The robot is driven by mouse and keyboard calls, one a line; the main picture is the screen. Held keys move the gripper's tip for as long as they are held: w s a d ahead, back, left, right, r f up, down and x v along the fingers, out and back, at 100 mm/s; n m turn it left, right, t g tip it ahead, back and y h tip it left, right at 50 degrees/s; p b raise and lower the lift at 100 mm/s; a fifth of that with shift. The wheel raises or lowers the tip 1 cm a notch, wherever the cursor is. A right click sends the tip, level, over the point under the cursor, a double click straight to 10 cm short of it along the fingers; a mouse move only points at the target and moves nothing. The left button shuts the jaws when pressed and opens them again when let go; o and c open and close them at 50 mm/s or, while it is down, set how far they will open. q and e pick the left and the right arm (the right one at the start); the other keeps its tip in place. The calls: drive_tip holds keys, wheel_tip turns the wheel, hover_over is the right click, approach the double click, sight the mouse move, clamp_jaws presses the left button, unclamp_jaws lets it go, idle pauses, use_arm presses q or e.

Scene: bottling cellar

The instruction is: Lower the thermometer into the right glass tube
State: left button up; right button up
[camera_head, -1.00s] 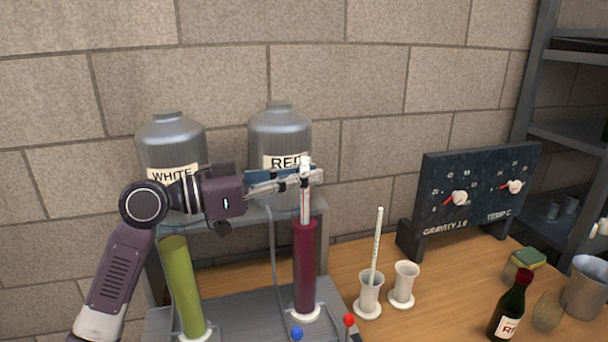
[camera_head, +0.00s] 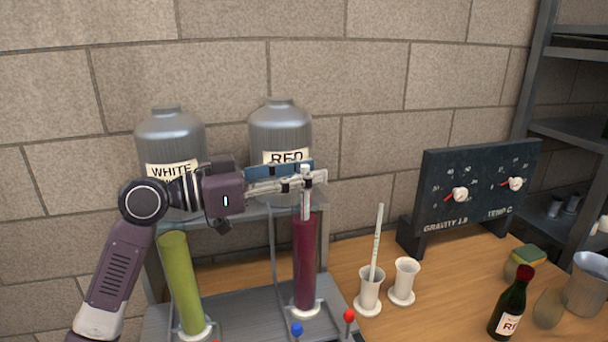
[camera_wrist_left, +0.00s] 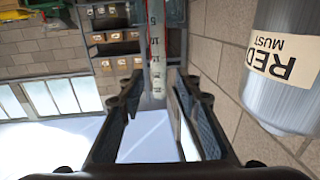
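The right glass tube (camera_head: 304,265) holds dark red liquid and stands upright on the grey stand. The thermometer (camera_head: 305,203), a white stick, rises from this tube's mouth; its lower part is hidden. In the left wrist view the thermometer (camera_wrist_left: 156,45) shows a red line and numbers. My left gripper (camera_head: 308,181) is above the tube, fingers level, on either side of the thermometer's upper part. In the left wrist view its fingers (camera_wrist_left: 157,92) are spread, with gaps beside the thermometer. My right gripper is in neither view.
A tube of yellow-green liquid (camera_head: 182,285) stands left. WHITE (camera_head: 170,135) and RED (camera_head: 280,125) tanks stand behind. A marked rod (camera_head: 376,240) leans in one white cup (camera_head: 369,290); another cup (camera_head: 403,282) stands beside it. A dial panel (camera_head: 475,185) and bottle (camera_head: 510,305) are right.

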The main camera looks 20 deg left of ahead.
use_arm(q)
wheel_tip(320, 180, up, 10)
drive_tip(key=shift+f, duration=0.2)
drive_tip(key=shift+r, duration=0.15)
idle(0.4)
